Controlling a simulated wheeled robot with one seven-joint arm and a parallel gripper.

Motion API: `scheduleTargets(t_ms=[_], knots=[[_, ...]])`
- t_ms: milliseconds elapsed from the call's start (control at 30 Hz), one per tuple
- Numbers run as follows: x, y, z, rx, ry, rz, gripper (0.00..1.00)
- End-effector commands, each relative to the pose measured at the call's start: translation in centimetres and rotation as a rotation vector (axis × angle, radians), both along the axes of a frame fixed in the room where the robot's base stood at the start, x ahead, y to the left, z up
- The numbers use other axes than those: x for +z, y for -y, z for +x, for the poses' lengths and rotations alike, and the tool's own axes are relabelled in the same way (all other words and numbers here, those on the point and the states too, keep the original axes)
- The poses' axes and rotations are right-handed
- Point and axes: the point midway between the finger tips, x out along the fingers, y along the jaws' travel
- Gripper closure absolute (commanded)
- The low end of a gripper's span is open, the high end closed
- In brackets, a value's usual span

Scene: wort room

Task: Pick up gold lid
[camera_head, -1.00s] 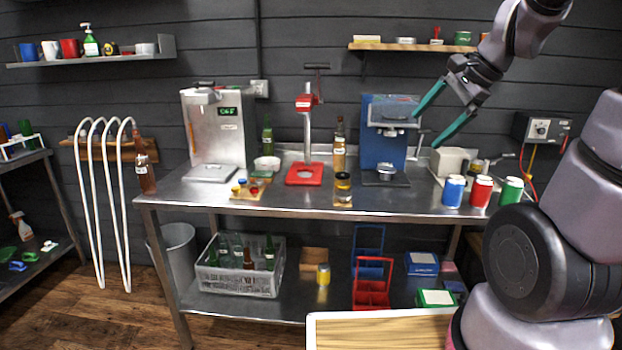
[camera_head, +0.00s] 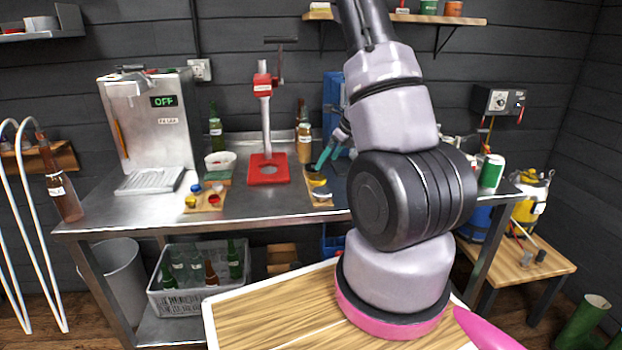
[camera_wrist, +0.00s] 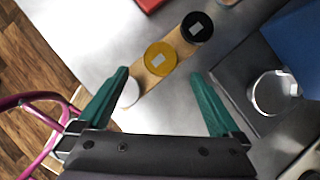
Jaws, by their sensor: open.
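The gold lid (camera_wrist: 160,58) lies on a narrow wooden board (camera_wrist: 136,90) in the wrist view, in a row between a black lid (camera_wrist: 197,27) and a pale lid (camera_wrist: 129,92). It bears a small pale label. In the head view the gold lid (camera_head: 317,180) shows small on the bench, close to my gripper (camera_head: 325,155), partly hidden by my arm. My gripper (camera_wrist: 160,75) is open and empty, its teal fingers pointing toward the board. The gold lid shows between and just beyond the fingertips; their height above it is hard to tell.
The lids' board rests on the steel bench (camera_head: 240,205). A red-based press (camera_head: 268,170) stands to its left, with a board of small coloured caps (camera_head: 205,201) farther left. A brown bottle (camera_head: 304,143) stands behind. A blue machine (camera_head: 333,95) is partly hidden by my arm.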

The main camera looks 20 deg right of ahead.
Motion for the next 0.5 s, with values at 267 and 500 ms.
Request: scheduleTargets(t_ms=[267, 500], knots=[[-2.3, -0.6, 1.1, 0.002, -0.001, -0.001, 0.0], [-5.4, -1.4, 2.6, 0.005, -0.002, 0.0, 0.0]])
